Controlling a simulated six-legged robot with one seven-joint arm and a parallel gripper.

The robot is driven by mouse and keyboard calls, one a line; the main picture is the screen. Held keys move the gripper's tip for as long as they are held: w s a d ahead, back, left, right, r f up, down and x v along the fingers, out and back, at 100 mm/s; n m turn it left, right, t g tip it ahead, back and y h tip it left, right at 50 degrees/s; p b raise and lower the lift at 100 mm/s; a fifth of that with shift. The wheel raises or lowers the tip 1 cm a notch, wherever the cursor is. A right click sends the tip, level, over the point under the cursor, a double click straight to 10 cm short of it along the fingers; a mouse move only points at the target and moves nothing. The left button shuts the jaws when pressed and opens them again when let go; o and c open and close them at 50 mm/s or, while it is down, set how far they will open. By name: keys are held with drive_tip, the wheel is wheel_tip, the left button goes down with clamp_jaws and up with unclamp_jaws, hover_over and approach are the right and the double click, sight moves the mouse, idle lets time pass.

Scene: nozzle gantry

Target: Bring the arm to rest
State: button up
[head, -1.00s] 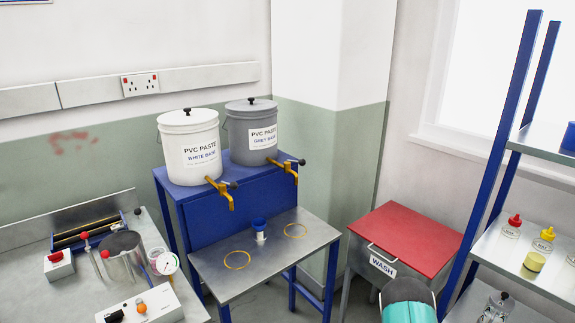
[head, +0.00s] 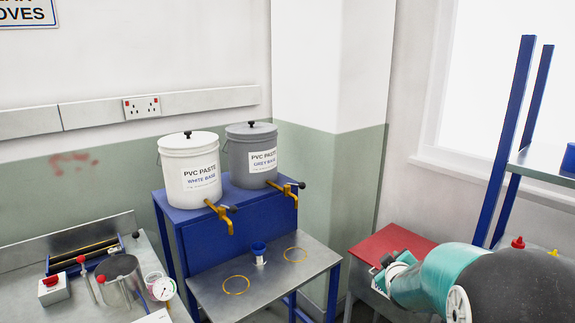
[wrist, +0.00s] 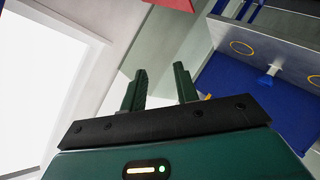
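My arm shows at the lower right of the head view, teal and dark grey, in front of the red-lidded wash bin. My gripper (wrist: 160,88) shows in the wrist view with its two dark green fingers apart and nothing between them. In the head view its fingers cannot be made out. The wrist view also shows the metal bench top with a yellow ring (wrist: 241,47) and the blue stand beyond the fingers.
A white paste bucket (head: 190,170) and a grey one (head: 251,155) with yellow taps stand on a blue stand (head: 200,250). A small blue-topped cup (head: 259,252) stands between two yellow rings on the metal bench (head: 220,292). A blue-posted shelf (head: 505,140) rises at right.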

drive_tip(key=s+a+r+m+g+y, duration=0.15)
drive_tip(key=s+a+r, duration=0.25)
drive_tip(key=s, duration=0.5)
drive_tip(key=s+a+r+m+g+y, duration=0.1)
drive_tip(key=s+a+r+m+g, duration=0.25)
drive_tip(key=s, duration=0.45)
drive_tip(key=s+a+m+g, duration=0.1)
drive_tip(key=s+a, duration=0.1)
drive_tip(key=s, duration=0.7)
drive_tip(key=s+a+m+g, duration=0.1)
drive_tip(key=s+a, duration=0.2)
drive_tip(key=s, duration=0.6)
drive_tip(key=shift+s+r+g, duration=0.35)
drive_tip(key=shift+g, duration=0.05)
drive_tip(key=shift+a, duration=0.25)
